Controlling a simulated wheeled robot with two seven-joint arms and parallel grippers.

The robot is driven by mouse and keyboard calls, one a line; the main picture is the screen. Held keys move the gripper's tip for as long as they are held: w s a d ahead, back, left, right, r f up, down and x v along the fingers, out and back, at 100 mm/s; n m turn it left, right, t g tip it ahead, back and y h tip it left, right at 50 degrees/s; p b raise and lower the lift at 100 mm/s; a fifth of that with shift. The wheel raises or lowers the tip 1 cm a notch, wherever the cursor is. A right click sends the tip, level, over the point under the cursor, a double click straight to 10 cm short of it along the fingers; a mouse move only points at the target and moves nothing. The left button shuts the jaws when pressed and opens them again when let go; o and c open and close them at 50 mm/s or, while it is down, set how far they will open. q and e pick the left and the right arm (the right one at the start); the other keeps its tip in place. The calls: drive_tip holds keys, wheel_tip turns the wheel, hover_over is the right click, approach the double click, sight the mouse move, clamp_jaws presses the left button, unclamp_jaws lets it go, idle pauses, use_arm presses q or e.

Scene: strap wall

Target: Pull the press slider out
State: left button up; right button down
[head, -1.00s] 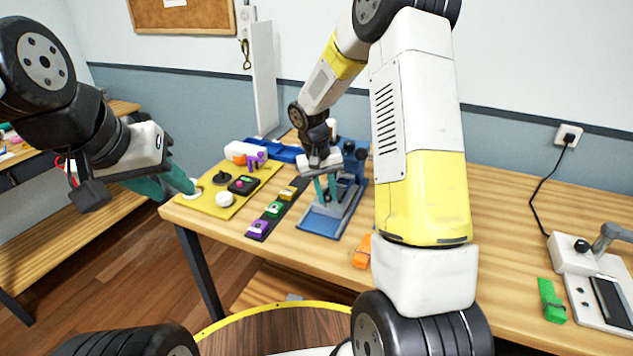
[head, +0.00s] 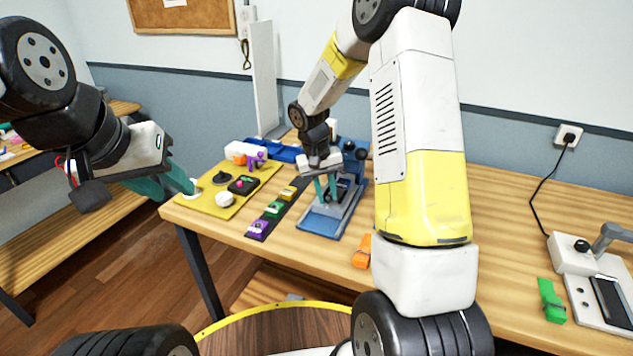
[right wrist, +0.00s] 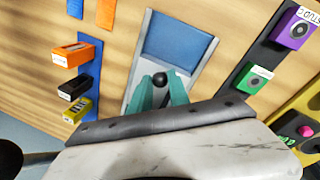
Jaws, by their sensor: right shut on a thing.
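The press (head: 320,224) stands on the table, a blue base with grey side rails. It also shows in the right wrist view as a blue plate between grey rails (right wrist: 178,40). My right gripper (head: 325,190) reaches down over the press. In the right wrist view its teal fingers (right wrist: 160,88) are shut on a round black knob (right wrist: 160,79), which I take for the slider's knob. The slider under the knob is mostly hidden by the fingers and gripper body. My left gripper (head: 180,183) is at the left, near the yellow panel, its fingertips by a white knob; its opening is unclear.
A yellow panel (head: 213,207) with knobs and a dark strip (head: 262,226) with coloured blocks lie left of the press. An orange block (head: 362,251) lies near the front edge. A green block (head: 551,300) and a white device (head: 572,255) are at the right.

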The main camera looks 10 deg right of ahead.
drive_tip(key=s+a, duration=0.2)
drive_tip(key=s, duration=0.1)
drive_tip(key=s+a, duration=0.2)
drive_tip(key=s, duration=0.1)
drive_tip(key=s+a, duration=0.2)
drive_tip(key=s, duration=0.1)
drive_tip(key=shift+s+a, duration=0.2)
drive_tip(key=shift+a, duration=0.05)
drive_tip(key=c, duration=1.3)
unclamp_jaws()
drive_tip(key=shift+s, duration=0.1)
drive_tip(key=shift+o, duration=0.2)
drive_tip(key=shift+r, duration=0.25)
wheel_tip(320, 180, up, 7)
drive_tip(key=a, duration=0.1)
drive_tip(key=shift+a, duration=0.25)
drive_tip(key=shift+r, duration=0.2)
